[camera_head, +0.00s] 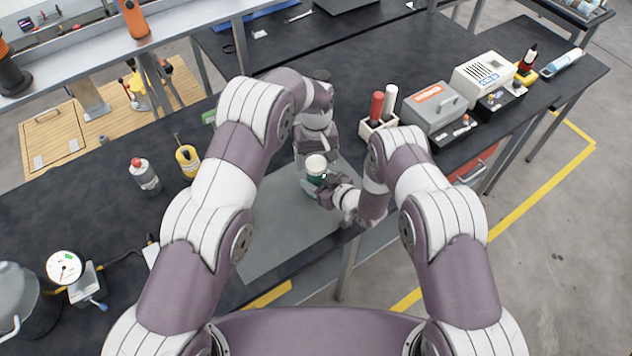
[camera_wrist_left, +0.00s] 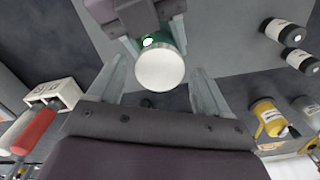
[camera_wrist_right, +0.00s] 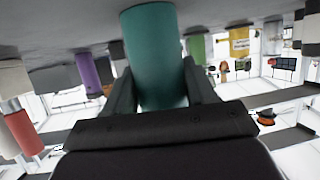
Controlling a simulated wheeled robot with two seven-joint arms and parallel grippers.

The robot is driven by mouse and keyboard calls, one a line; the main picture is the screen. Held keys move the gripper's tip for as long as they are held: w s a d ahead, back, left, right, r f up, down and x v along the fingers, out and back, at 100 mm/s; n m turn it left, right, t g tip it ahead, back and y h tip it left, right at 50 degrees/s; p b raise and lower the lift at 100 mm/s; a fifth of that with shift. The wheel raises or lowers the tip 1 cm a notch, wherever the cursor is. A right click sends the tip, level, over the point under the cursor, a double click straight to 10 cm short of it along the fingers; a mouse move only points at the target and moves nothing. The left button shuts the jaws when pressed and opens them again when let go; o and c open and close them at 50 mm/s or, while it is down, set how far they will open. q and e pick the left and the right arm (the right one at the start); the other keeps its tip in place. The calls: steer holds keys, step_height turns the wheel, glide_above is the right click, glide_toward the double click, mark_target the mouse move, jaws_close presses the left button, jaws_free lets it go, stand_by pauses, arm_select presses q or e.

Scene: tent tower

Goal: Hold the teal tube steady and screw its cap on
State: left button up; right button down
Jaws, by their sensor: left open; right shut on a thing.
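The teal tube (camera_head: 314,178) stands upright over the grey mat, with its white cap (camera_head: 316,162) at its top. My right gripper (camera_head: 325,184) is shut on the tube's side; the right wrist view shows the teal tube (camera_wrist_right: 155,55) between its fingers. My left gripper (camera_head: 315,153) is above the tube, pointing down. In the left wrist view its open fingers (camera_wrist_left: 160,88) lie either side of the white cap (camera_wrist_left: 160,70), with gaps to both. I cannot tell how tightly the cap sits on the tube.
A holder (camera_head: 374,135) with a red and a white tube stands to the right, by a grey toolbox (camera_head: 433,106). A grey bottle (camera_head: 146,177) and a yellow bottle (camera_head: 188,161) stand left. The grey mat (camera_head: 275,238) is clear in front.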

arm_select(q)
steer(key=shift+f, duration=0.4)
steer(key=c, duration=1.1)
steer(key=o, duration=1.3)
step_height(320, 180, up, 8)
steer(key=shift+f, duration=0.25)
